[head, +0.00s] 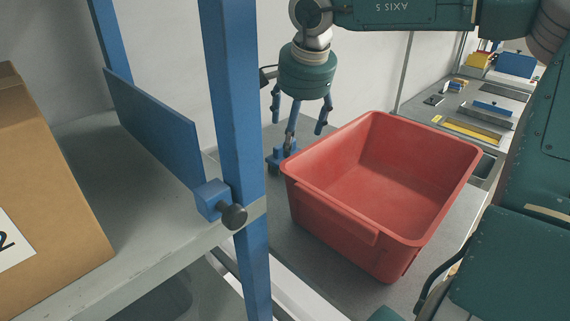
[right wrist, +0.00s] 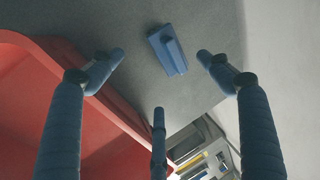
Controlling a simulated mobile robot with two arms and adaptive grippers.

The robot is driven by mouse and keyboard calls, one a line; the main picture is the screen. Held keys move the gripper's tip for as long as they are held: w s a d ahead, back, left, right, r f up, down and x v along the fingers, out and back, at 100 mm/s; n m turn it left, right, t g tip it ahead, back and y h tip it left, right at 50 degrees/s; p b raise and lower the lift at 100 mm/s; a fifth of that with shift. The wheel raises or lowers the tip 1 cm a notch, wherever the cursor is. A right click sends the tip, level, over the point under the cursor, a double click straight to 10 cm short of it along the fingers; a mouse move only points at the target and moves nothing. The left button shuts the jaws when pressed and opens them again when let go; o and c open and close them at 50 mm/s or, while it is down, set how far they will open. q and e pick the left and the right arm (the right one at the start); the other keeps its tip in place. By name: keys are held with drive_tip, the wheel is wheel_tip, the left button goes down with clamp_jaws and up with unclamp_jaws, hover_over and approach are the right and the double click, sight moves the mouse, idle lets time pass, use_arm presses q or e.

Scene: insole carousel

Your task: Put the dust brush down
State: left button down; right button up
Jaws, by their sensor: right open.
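The dust brush, a blue block with a small raised grip, lies on the grey bench top, seen in the right wrist view (right wrist: 170,54). In the head view the brush (head: 276,160) shows partly behind a finger of my right gripper (head: 298,124). My right gripper points down with its three blue fingers spread and nothing between them. In the right wrist view the brush appears beyond the fingertips, apart from them. The brush's underside is hidden. My left gripper is not in view.
An empty red bin (head: 375,245) stands just right of the brush. A blue rack post (head: 236,100) and a shelf with a cardboard box (head: 45,170) are at the left. A white wall is behind. A farther bench at the right holds a yellow strip (head: 473,131) and other items.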

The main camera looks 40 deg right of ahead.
sight(274, 160)
drive_tip(key=x, duration=0.4)
drive_tip(key=shift+w+f+p, duration=0.15)
drive_tip(key=shift+p, duration=0.25)
drive_tip(key=shift+w+d+f, duration=0.1)
drive_tip(key=shift+d+f, duration=0.05)
drive_tip(key=shift+f, duration=0.1)
drive_tip(key=x, duration=0.1)
drive_tip(key=p+x, duration=0.1)
drive_tip(key=x, duration=0.1)
drive_tip(key=p+x, duration=0.1)
drive_tip(key=shift+w+d+f, duration=0.15)
drive_tip(key=shift+w+d, duration=0.05)
drive_tip(key=shift+d, duration=0.1)
drive_tip(key=shift+w+f, duration=0.1)
drive_tip(key=shift+f, duration=0.05)
drive_tip(key=c, duration=1.4)
